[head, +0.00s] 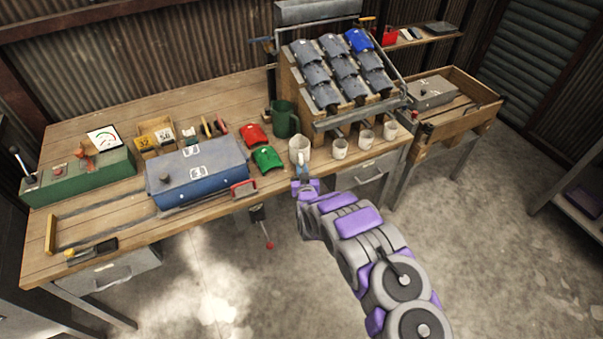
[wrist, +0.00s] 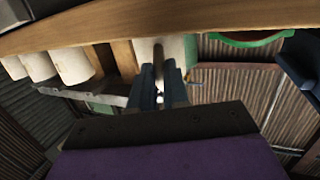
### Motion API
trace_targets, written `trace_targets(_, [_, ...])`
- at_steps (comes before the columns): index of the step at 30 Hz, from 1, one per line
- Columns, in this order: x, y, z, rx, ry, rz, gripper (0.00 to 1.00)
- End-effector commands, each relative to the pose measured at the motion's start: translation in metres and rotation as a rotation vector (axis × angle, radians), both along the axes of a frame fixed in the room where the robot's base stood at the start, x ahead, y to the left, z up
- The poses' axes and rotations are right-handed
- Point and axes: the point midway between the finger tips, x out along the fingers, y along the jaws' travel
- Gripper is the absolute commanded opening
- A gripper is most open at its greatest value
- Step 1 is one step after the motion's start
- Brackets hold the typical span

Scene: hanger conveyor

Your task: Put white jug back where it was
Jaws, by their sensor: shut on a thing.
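The white jug (head: 299,148) is upright at the front edge of the wooden workbench, left of a row of white cups. My gripper (head: 303,186) is at its near side, just off the bench edge. In the wrist view, which looks upside down, the white jug (wrist: 177,48) is straight ahead. The two dark fingers of my gripper (wrist: 161,86) are closed around a narrow part of it, probably the handle. Whether the jug's base touches the bench top is hard to tell.
White cups (head: 340,148) stand close right of the jug. A dark green jug (head: 285,119) is behind it. Green (head: 267,158) and red (head: 254,136) curved pieces and a blue box (head: 197,172) lie to the left. A rack of grey pieces (head: 335,72) rises behind.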

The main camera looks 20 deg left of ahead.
Motion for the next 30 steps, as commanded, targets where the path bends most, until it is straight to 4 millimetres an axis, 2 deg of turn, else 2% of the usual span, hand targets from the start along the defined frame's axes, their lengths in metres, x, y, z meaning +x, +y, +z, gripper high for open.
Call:
trace_targets(8, [0.0000,0.0016,-0.0034,-0.006,0.002,-0.001,0.00])
trace_targets(9, [-0.0001,0.0025,-0.0045,-0.007,0.003,-0.001,0.16])
trace_targets(17, [-0.0001,0.0025,-0.0040,-0.007,0.003,-0.001,0.41])
trace_targets(26, [0.0001,-0.0002,-0.0005,-0.004,0.003,-0.002,0.41])
trace_targets(30, [-0.0089,-0.0036,-0.0009,-0.007,0.006,-0.001,0.41])
